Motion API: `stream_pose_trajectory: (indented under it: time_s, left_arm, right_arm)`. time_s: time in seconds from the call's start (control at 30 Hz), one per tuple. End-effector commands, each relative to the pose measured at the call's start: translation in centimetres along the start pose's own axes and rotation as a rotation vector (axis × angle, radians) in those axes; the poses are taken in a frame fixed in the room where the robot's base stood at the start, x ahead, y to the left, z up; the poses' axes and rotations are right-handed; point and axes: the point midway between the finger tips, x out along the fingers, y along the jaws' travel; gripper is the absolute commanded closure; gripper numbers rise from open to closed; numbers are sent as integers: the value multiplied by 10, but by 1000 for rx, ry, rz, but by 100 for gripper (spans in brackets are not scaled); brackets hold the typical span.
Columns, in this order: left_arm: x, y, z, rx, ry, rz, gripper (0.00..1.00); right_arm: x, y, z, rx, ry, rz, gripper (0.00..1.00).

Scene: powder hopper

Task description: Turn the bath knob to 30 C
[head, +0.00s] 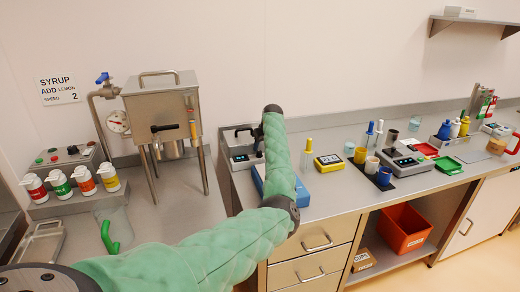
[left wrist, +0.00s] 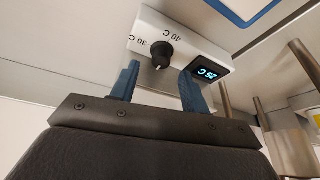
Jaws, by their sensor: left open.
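The bath's control box is white, with a black knob (left wrist: 162,54) on its face and a lit display (left wrist: 206,74) that appears to read 25 C. Labels for 30 C and 40 C are printed beside the knob. My left gripper (left wrist: 160,72) is open, its two blue fingers on either side of the knob's near end; I cannot tell whether they touch it. My forearm hides part of the bath. My right gripper is not in view.
A steel hopper (head: 162,105) on legs stands left of the bath. A blue-edged tray (head: 320,184) lies partly behind my arm. A yellow timer (head: 328,162), a scale (head: 403,160) and cups are further right. Several capped bottles (head: 83,180) stand at left.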

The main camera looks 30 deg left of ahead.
Motion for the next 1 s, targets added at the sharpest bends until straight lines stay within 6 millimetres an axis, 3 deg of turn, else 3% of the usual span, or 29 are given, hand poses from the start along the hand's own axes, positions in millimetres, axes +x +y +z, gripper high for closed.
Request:
stream_pose_trajectory:
  time_s: [0.3, 0.7, 0.93, 1.0]
  left_arm:
    - [32, 0, 0, 1, -1, -1, 54]
    - [39, 0, 0, 0, 0, 0, 54]
    - [38, 0, 0, 0, 0, 0, 97]
    - [38, 0, 0, 0, 0, 0, 99]
  right_arm:
    - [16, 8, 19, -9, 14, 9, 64]
    - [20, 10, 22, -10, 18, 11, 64]
    - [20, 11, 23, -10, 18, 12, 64]
    - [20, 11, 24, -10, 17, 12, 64]
